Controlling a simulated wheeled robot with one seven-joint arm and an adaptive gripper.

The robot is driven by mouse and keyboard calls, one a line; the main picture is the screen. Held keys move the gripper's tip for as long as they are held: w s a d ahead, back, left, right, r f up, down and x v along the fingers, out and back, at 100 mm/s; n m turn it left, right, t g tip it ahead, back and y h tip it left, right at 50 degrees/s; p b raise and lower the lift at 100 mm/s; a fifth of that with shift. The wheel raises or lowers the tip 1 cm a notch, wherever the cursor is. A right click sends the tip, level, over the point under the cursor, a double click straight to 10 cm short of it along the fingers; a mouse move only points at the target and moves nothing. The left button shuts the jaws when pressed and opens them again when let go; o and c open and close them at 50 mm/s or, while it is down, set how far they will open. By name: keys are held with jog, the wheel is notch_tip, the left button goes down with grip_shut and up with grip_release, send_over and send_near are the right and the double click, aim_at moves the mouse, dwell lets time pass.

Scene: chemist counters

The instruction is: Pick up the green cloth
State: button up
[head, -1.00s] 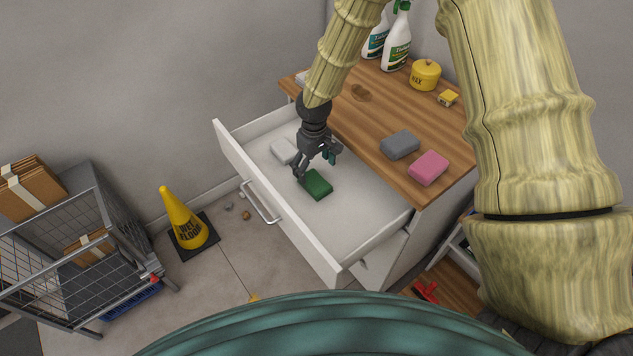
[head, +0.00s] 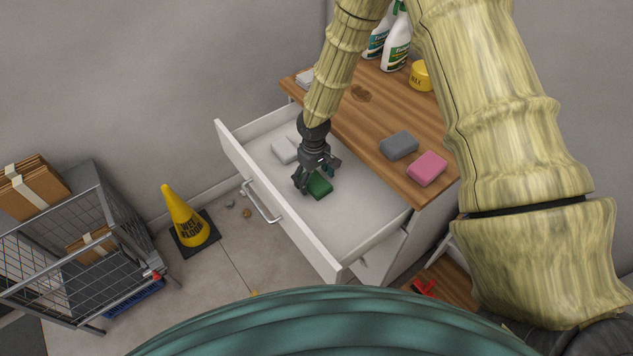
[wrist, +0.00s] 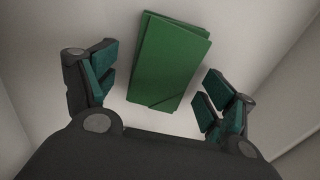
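The green cloth (head: 319,187) is a folded dark-green block lying on the floor of the open white drawer (head: 346,217). In the wrist view the cloth (wrist: 169,62) lies ahead of and between the two fingers, with a gap on each side. My gripper (head: 315,184) is inside the drawer, just over the cloth, and hides part of it in the head view. Its teal-padded fingers (wrist: 158,95) are spread wide and hold nothing. The cloth still rests on the drawer floor.
A white folded cloth (head: 285,150) lies farther back in the drawer. A grey sponge (head: 398,145) and a pink sponge (head: 427,168) sit on the wooden counter top (head: 375,120). The drawer's front panel (head: 272,200) and side walls surround my gripper. A yellow cone (head: 184,218) and a wire cart (head: 85,260) stand at left.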

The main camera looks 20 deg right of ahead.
aim_at(314, 179)
jog(key=c, duration=0.8)
jog(key=shift+r, duration=0.1)
notch_tip(314, 179, up, 10)
jog(key=b, duration=0.2)
